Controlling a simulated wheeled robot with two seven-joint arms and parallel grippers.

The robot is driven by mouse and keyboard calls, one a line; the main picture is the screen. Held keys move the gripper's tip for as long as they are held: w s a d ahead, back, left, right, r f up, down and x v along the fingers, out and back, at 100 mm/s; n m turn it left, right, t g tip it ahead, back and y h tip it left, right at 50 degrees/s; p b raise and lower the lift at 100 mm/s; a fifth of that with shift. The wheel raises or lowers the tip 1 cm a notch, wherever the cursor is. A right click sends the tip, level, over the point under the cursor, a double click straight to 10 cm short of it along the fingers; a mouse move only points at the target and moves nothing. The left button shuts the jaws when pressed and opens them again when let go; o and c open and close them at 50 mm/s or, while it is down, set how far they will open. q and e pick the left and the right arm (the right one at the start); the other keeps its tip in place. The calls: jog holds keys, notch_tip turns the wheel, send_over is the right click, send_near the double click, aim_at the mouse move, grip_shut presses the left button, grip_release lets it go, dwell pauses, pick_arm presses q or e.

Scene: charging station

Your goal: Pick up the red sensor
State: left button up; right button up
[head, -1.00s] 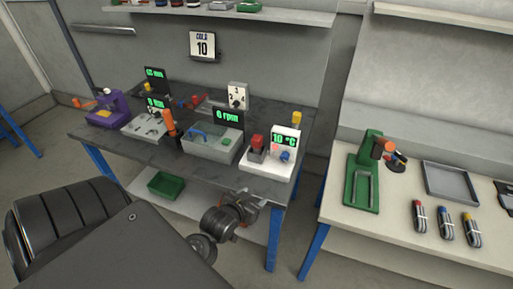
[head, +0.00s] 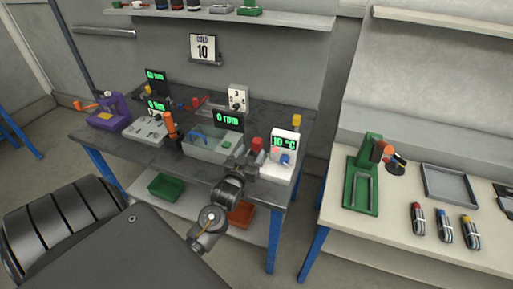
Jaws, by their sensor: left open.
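A red block (head: 257,145) stands at the left of the white device with the green "10 °C" display (head: 284,147), near the front right of the dark bench. My left gripper (head: 250,164) is in front of the bench's front edge, just below and left of the red block in the picture. It is open, and nothing shows between its fingers. It covers part of the block's lower side and the device's left edge. Whether it touches the block I cannot tell. On the right table lies a cable bundle with a red end (head: 417,218). My right gripper is out of view.
The grey "0 rpm" device (head: 211,145) stands just left of my gripper. A yellow block (head: 296,121) is behind the white device. Green (head: 165,186) and orange (head: 241,214) bins sit on the shelf below. A green stand (head: 361,185) is on the right table.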

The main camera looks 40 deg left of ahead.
aim_at(255, 145)
pick_arm(q)
jog(key=shift+w+a, duration=0.2)
jog(key=shift+w, duration=0.4)
jog(key=shift+w+r, duration=0.1)
jog(key=shift+w, duration=0.1)
jog(key=p+x, duration=0.1)
jog(key=x, duration=0.1)
jog(key=p+x, duration=0.1)
jog(key=x, duration=0.1)
jog(key=shift+w+a+f, duration=0.2)
jog(key=shift+w+f, duration=0.05)
jog(key=shift+w, duration=0.1)
jog(key=c, duration=1.1)
jog(key=shift+c, duration=0.2)
